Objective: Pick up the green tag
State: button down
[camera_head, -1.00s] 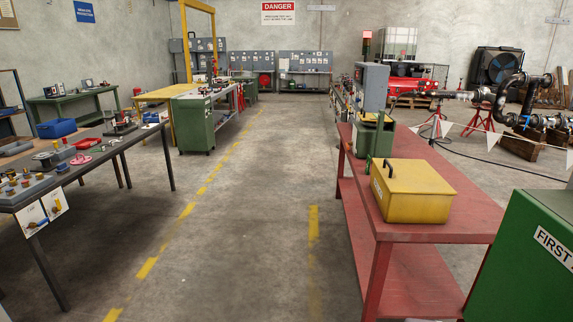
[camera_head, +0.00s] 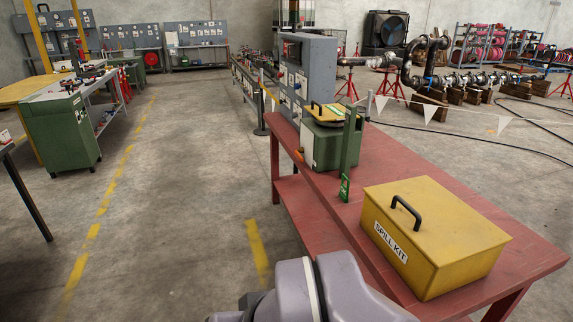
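A small green tag (camera_head: 344,188) with pale markings stands or hangs at the left edge of the red bench (camera_head: 400,180), below a green upright post (camera_head: 351,140). I cannot tell how it is attached. It is left of the yellow spill kit box (camera_head: 432,236) and in front of a green machine with a yellow top (camera_head: 325,120). Grey and dark parts of my own arm show at the bottom centre. My gripper is not in view.
A tall grey cabinet (camera_head: 308,75) stands behind the green machine on the bench. The concrete floor (camera_head: 190,200) left of the bench is clear. A green cabinet workbench (camera_head: 62,130) stands at the left. A line of white pennants (camera_head: 430,112) runs behind the bench.

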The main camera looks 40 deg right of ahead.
aim_at(344, 193)
jog(key=i+l+u, duration=0.15)
jog(key=i+u, duration=0.25)
jog(key=i, duration=0.35)
jog(key=i+l+u, duration=0.4)
jog(key=i, duration=0.3)
jog(key=i+l+u, duration=0.35)
jog(key=i+l, duration=0.25)
jog(key=i+l+u, duration=0.4)
jog(key=i+l, duration=0.15)
jog(key=l, duration=0.2)
jog(key=u, duration=3.85)
jog(key=k+j+u, duration=0.15)
jog(key=u, duration=0.3)
jog(key=k+j+u, duration=0.15)
jog(key=u, duration=0.35)
jog(key=j+u, duration=0.3)
jog(key=u, duration=0.15)
jog(key=k+j+u, duration=0.1)
jog(key=j+u, duration=0.2)
jog(key=u, duration=0.2)
